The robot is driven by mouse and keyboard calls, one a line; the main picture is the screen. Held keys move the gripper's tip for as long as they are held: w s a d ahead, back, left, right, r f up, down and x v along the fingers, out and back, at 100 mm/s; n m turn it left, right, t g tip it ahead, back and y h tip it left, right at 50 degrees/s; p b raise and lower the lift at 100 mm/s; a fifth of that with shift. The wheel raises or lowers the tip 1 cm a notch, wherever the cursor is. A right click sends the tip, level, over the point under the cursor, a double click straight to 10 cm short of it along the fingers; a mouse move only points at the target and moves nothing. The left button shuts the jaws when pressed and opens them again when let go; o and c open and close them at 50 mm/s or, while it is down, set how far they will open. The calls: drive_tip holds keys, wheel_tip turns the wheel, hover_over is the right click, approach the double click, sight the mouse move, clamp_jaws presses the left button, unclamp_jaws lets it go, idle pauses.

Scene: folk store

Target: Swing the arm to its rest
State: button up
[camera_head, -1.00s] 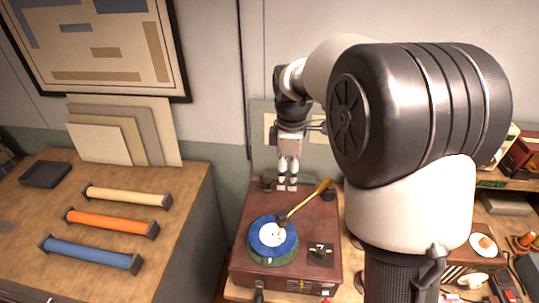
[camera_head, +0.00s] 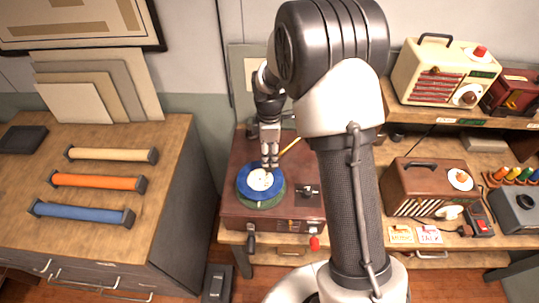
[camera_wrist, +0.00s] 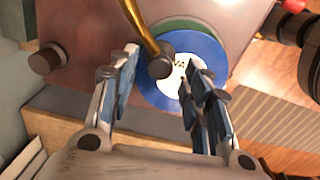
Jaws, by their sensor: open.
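The record player (camera_head: 238,150) is a red-brown box on a wooden stand. A blue record (camera_head: 246,183) with a white label lies on its green platter (camera_head: 262,206). The gold tonearm (camera_head: 290,146) comes from the back right, and my gripper partly hides it in the head view. In the wrist view the tonearm (camera_wrist: 140,25) ends in a dark round head (camera_wrist: 173,63) above the blue record (camera_wrist: 211,60). My gripper (camera_head: 270,164) is open over the record's back edge. In the wrist view the fingers (camera_wrist: 160,60) stand on either side of the head, apparently not closed on it.
A wooden counter (camera_head: 170,135) with cream, orange (camera_head: 97,181) and blue handled bars stands at left. A cream radio (camera_head: 430,72) and a brown radio (camera_head: 425,185) sit on shelves at right.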

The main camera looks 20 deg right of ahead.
drive_tip(key=shift+f, duration=0.85)
clamp_jaws()
